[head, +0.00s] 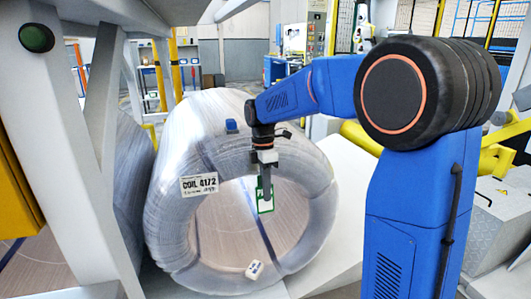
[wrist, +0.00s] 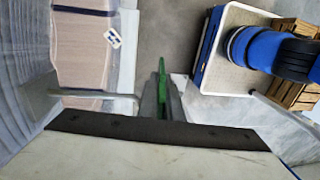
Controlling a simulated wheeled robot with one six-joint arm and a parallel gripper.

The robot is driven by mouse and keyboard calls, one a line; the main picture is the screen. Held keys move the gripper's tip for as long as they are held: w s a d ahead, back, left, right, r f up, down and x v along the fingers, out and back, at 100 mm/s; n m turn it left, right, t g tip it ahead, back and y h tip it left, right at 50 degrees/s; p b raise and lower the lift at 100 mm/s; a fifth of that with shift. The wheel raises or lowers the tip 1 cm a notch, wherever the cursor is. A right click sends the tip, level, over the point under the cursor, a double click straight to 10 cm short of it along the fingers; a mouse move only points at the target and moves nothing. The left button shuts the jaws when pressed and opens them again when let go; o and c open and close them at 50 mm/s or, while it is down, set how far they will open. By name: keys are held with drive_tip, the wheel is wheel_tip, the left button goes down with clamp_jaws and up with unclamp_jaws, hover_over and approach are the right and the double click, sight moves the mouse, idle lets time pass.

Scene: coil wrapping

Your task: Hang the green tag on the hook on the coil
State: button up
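The coil (head: 170,225) is a large ring wrapped in clear film, with its open face towards me. My gripper (head: 266,188) points down in front of the coil's opening. It is shut on the green tag (head: 265,205), a green frame with a pale middle, hanging upright. In the wrist view the tag shows edge-on as a green strip (wrist: 161,75) between the fingers. A thin grey rod (wrist: 95,94) reaches from the coil side towards the fingers, with green beside it; I cannot tell whether it is the hook or touches the tag. No hook is clear in the head view.
A white label reading COIL 4172 (head: 199,184) is on the coil's left face. A small white label (head: 255,270) is low on the ring. A grey frame post (head: 55,130) stands at left.

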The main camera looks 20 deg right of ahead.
drive_tip(key=shift+o, duration=0.6)
wheel_tip(320, 180, up, 16)
drive_tip(key=w, duration=0.2)
drive_tip(key=shift+w+r+t, duration=0.15)
drive_tip(key=shift+w+t, duration=0.05)
drive_tip(key=shift+t, duration=0.1)
drive_tip(key=s+d+f+m+t, duration=0.2)
drive_tip(key=s+f+m, duration=0.4)
drive_tip(key=s, duration=0.4)
drive_tip(key=s+d+f+m+t, duration=0.2)
drive_tip(key=s+f+m, duration=0.3)
drive_tip(key=s, duration=0.6)
drive_tip(key=s+d+f+m+t, duration=0.1)
drive_tip(key=s+d+f+m, duration=0.1)
drive_tip(key=s+f+m, duration=0.4)
drive_tip(key=s+m, duration=0.1)
drive_tip(key=s, duration=0.4)
drive_tip(key=shift+d+f+t, duration=0.25)
drive_tip(key=shift+f+t, duration=0.1)
drive_tip(key=shift+t, duration=0.05)
drive_tip(key=shift+s, duration=0.1)
